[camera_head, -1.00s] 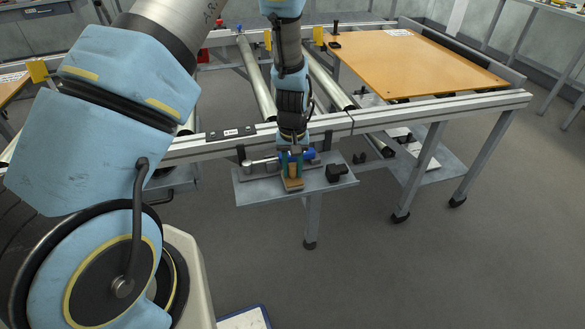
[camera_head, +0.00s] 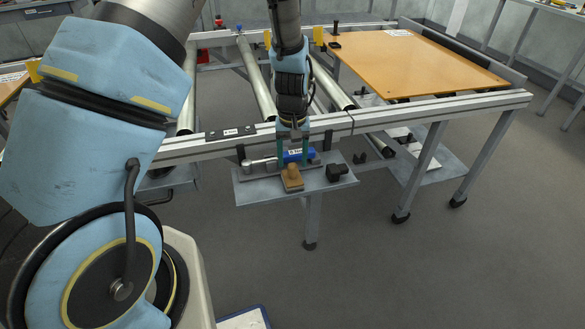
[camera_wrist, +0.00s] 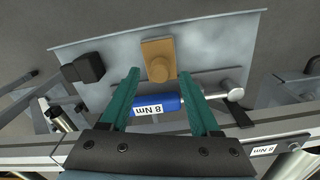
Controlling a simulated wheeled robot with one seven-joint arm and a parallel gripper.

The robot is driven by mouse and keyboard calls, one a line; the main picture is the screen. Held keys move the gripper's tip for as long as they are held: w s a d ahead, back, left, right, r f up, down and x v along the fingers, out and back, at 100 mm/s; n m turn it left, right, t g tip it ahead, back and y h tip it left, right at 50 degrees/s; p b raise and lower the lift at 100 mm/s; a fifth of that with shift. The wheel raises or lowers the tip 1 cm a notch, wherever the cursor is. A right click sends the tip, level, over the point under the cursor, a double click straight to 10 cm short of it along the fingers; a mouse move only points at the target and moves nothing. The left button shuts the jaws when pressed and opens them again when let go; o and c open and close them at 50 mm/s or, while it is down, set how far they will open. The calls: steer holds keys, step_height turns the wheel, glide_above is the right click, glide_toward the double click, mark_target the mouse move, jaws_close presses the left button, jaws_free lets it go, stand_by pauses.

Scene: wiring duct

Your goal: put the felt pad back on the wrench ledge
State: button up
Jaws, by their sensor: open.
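The felt pad, a tan block with a round knob on top (camera_head: 292,180), rests on the grey wrench ledge (camera_head: 255,192), near its front edge; it also shows in the wrist view (camera_wrist: 158,48). A torque wrench with a blue "8 Nm" handle (camera_wrist: 172,103) lies along the ledge behind the pad. My gripper (camera_head: 292,158) is open and empty above the ledge. In the wrist view its green fingers (camera_wrist: 159,75) stand to either side of the pad's knob and the wrench handle, apart from the pad.
A black block (camera_head: 337,172) sits on the ledge, right of the pad. A metal frame rail (camera_head: 335,125) with a small "8 Nm" label plate (camera_head: 232,132) runs behind the ledge. An orange-brown board (camera_head: 415,65) lies on the frame at the right. Open floor lies in front.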

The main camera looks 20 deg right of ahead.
mark_target(292, 166)
step_height(292, 166, up, 8)
steer(key=shift+b, duration=0.4)
steer(key=w+a+r+n, duration=0.1)
steer(key=a+r, duration=0.2)
steer(key=a, duration=0.6)
steer(key=w+a+r+n, duration=0.1)
steer(key=a+r, duration=0.2)
steer(key=a, duration=0.5)
steer(key=s+a+r, duration=0.1)
steer(key=s+a, duration=0.2)
steer(key=a, duration=0.3)
steer(key=s+a+r+n+t, duration=0.1)
steer(key=s+a+r, duration=0.1)
steer(key=a, duration=0.5)
steer(key=shift+s+t, duration=0.3)
steer(key=shift+s, duration=0.15)
steer(key=shift+a+r, duration=0.1)
steer(key=shift+r, duration=0.1)
